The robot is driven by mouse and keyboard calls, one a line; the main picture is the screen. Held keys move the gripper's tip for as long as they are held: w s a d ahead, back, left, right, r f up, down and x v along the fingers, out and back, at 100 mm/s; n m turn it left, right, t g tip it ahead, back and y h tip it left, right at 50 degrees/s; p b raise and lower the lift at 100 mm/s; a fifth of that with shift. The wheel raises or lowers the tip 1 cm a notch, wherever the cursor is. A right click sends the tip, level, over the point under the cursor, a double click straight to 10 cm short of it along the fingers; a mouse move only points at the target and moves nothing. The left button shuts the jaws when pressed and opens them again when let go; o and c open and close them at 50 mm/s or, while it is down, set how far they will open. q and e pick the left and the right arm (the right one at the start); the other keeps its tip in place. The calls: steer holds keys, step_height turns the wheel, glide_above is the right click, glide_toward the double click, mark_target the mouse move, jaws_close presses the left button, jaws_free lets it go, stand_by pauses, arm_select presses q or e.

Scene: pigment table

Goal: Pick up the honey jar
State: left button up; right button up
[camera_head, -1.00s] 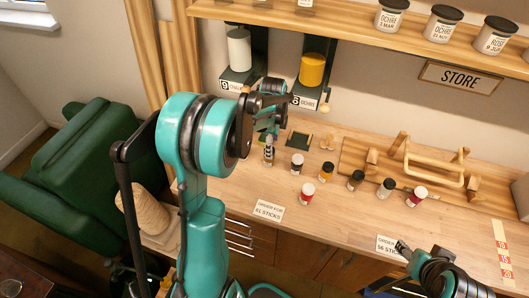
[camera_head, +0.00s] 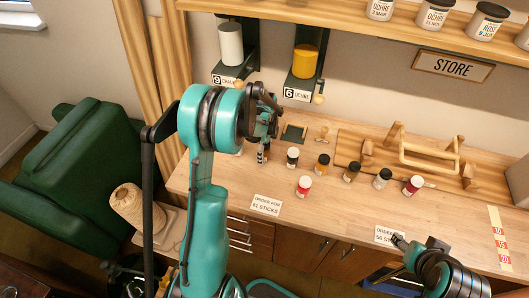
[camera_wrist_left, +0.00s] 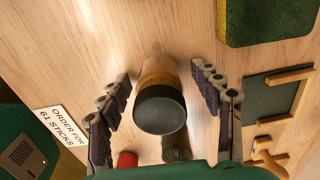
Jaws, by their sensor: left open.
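In the left wrist view a jar with a black lid and an amber-brown body (camera_wrist_left: 160,75), apparently the honey jar, stands between the spread fingers of my left gripper (camera_wrist_left: 166,98). Gaps show on both sides of it. In the head view my left gripper (camera_head: 264,147) points down at the left end of the jar row, and this jar is mostly hidden by the gripper and arm. My left gripper is open. My right gripper (camera_head: 400,243) is low at the right, by the table's front edge; its jaw state is unclear.
A black-lidded pale jar (camera_head: 293,157), a red jar (camera_head: 304,186) and an orange jar (camera_head: 322,164) stand close to the right. Several more jars and a wooden rack (camera_head: 430,160) lie beyond. A small dark board (camera_head: 294,133) lies behind. An order card (camera_head: 267,204) is at the front.

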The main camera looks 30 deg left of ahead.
arm_select(q)
steer(key=c, duration=1.3)
steer(key=shift+r, duration=0.1)
steer(key=shift+c, duration=0.2)
